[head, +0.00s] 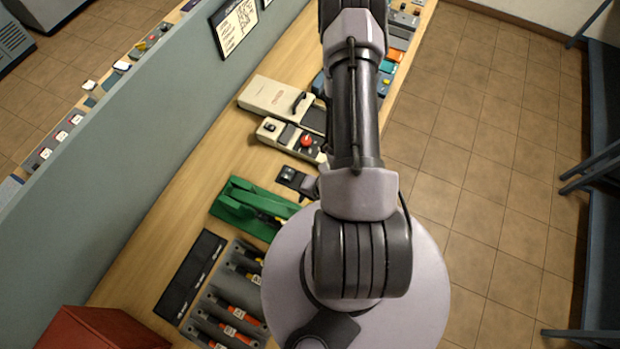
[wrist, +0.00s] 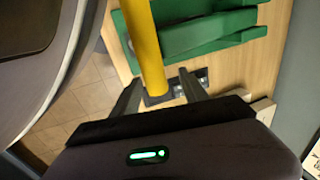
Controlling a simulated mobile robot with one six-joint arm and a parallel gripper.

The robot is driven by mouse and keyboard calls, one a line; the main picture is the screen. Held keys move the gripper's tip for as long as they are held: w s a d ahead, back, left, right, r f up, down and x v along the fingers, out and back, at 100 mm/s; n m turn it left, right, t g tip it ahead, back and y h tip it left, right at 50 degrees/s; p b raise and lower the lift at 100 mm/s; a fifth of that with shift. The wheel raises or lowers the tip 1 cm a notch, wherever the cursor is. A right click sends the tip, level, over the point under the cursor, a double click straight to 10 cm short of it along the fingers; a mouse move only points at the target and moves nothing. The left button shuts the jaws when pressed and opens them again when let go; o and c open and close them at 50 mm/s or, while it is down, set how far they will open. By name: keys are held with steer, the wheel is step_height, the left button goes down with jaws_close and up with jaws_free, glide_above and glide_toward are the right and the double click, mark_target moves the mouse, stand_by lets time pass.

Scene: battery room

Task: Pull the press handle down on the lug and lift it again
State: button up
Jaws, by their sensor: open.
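A green press (head: 240,203) lies on the bench at the left of my arm in the head view. Its green body also shows at the top of the wrist view (wrist: 190,35). A thick yellow handle (wrist: 146,45) runs down from the top of the wrist view and passes between the two dark fingers of my gripper (wrist: 159,79). My gripper is open around the handle, with a gap towards the right finger. I cannot tell whether the left finger touches it. In the head view my arm hides the gripper and most of the handle. I cannot make out the lug.
A small dark block (head: 293,179) sits beside the press. Beige devices (head: 285,97), one with a red knob, stand farther along. A grey rack (head: 231,300) of orange-handled tools and a black mat (head: 190,276) lie nearer. A grey-blue partition (head: 130,150) borders the bench; tiled floor (head: 480,150) is clear.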

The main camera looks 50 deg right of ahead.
steer(key=shift+s, duration=0.1)
steer(key=shift+s+r, duration=0.1)
steer(key=shift+s, duration=0.1)
jaws_close()
steer(key=shift+w+d, duration=0.1)
steer(key=shift+w, duration=0.05)
stand_by(1.0)
